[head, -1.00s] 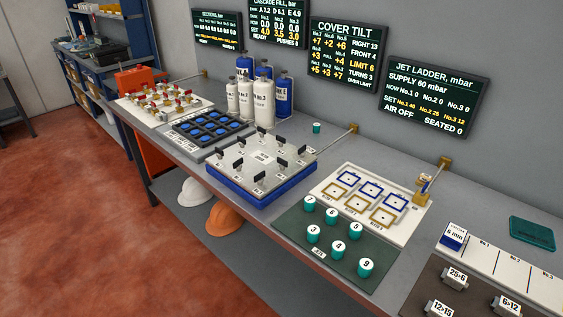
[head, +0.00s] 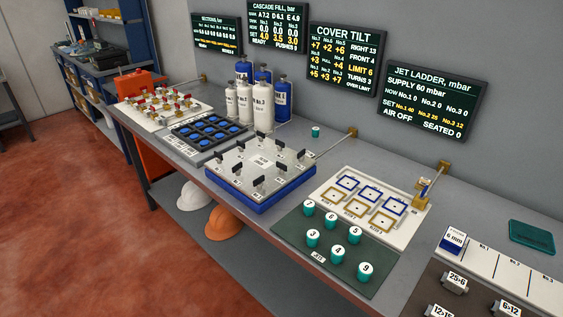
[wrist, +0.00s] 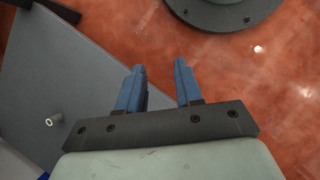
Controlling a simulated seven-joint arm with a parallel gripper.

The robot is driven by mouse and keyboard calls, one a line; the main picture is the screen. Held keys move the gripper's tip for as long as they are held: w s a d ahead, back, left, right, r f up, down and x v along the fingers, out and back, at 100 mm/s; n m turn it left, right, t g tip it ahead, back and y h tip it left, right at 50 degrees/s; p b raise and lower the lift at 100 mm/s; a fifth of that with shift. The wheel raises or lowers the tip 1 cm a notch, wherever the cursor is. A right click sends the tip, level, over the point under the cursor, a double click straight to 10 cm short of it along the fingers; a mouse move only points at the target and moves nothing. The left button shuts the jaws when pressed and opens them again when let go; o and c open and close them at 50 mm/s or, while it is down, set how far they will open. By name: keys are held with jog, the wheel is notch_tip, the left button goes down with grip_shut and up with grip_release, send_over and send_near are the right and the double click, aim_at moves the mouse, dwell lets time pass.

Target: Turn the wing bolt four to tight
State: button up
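The white cover plate (head: 263,160) sits on a blue base (head: 250,198) on the bench, with several black wing bolts (head: 259,182) standing around its edge. Their number labels are too small to read, so I cannot tell which is number four. The COVER TILT screen (head: 343,60) on the wall reads RIGHT 13, FRONT 4, LIMIT 6, TURNS 3, OVER LIMIT. My gripper (wrist: 159,68) shows only in the wrist view. Its two blue fingers are apart with nothing between them, over the red floor and a grey surface. No wing bolt shows in that view.
A thin rod (head: 335,143) reaches from the wall behind.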

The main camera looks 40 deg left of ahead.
jog(key=w+a+r+n+t+h, duration=0.1)
jog(key=w+a+n+t, duration=0.1)
jog(key=w+a+n, duration=0.35)
jog(key=w+a+r+n+t, duration=0.1)
jog(key=w+a+n+t, duration=0.2)
jog(key=w+a, duration=0.5)
jog(key=a+r+n+t, duration=0.2)
jog(key=a+n, duration=0.1)
jog(key=a, duration=0.7)
jog(key=a+r+n+t, duration=0.2)
jog(key=a+n, duration=0.1)
jog(key=a, duration=0.7)
jog(key=s+a+r+n+t+y, duration=0.2)
jog(key=s+a+r+n, duration=0.3)
jog(key=a, duration=0.8)
jog(key=s+a+r+n+t+y, duration=0.1)
jog(key=s+a+r+n+y, duration=0.15)
jog(key=s+a+r, duration=0.7)
jog(key=a+r+n+t+y, duration=0.25)
jog(key=a+n, duration=0.25)
jog(key=a, duration=1.2)
notch_tip(320, 180, up, 46)
jog(key=m+g+h, duration=0.2)
jog(key=m+g, duration=0.9)
jog(key=m, duration=0.7)
send_over(281, 163)
notch_tip(281, 163, down, 13)
jog(key=shift+d, duration=0.1)
